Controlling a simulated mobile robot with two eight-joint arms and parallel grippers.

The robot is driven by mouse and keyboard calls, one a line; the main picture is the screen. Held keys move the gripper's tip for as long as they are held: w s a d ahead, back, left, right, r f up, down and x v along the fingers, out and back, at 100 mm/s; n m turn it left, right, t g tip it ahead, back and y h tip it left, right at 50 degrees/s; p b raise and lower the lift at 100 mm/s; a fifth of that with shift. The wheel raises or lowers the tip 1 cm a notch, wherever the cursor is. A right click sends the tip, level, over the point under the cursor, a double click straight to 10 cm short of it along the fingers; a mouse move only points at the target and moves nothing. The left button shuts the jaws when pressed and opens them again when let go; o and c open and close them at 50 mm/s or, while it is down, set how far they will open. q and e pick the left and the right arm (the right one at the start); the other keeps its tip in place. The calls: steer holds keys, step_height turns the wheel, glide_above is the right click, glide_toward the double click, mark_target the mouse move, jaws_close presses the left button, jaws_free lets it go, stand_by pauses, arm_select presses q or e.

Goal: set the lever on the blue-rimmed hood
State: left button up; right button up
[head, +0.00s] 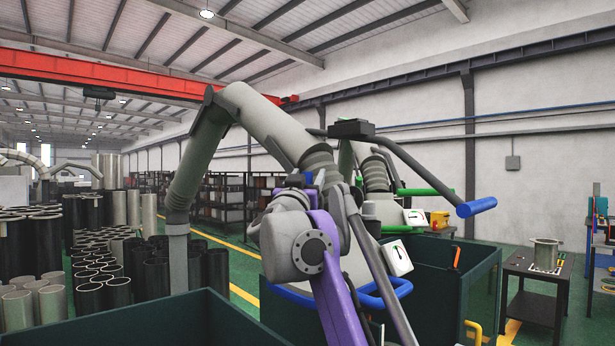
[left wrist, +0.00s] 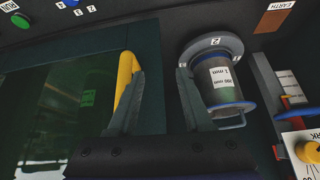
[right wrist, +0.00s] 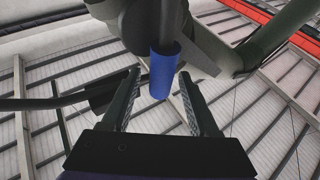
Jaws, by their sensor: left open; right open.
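The blue-rimmed hood (head: 385,297) is low in the middle of the head view, partly hidden behind my purple right arm. A white dial (head: 397,257) sits by it. A long dark rod with a blue grip (head: 477,207) slants down to the right from a black block. My right gripper (head: 308,180) is raised before the hood's duct, its fingers hard to make out there. In the right wrist view my right gripper (right wrist: 165,85) is open, with a blue cylindrical grip (right wrist: 162,76) between or just beyond the fingers. My left gripper (left wrist: 160,75) is open and empty.
Dark green bin walls (head: 455,285) surround the hood. A green-rimmed hood (head: 415,190) hangs behind. In the left wrist view a flanged cylinder (left wrist: 222,85) stands right of the fingers, and a yellow handle (left wrist: 124,75) lies by the left finger.

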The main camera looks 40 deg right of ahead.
jaws_close()
stand_by(1.3)
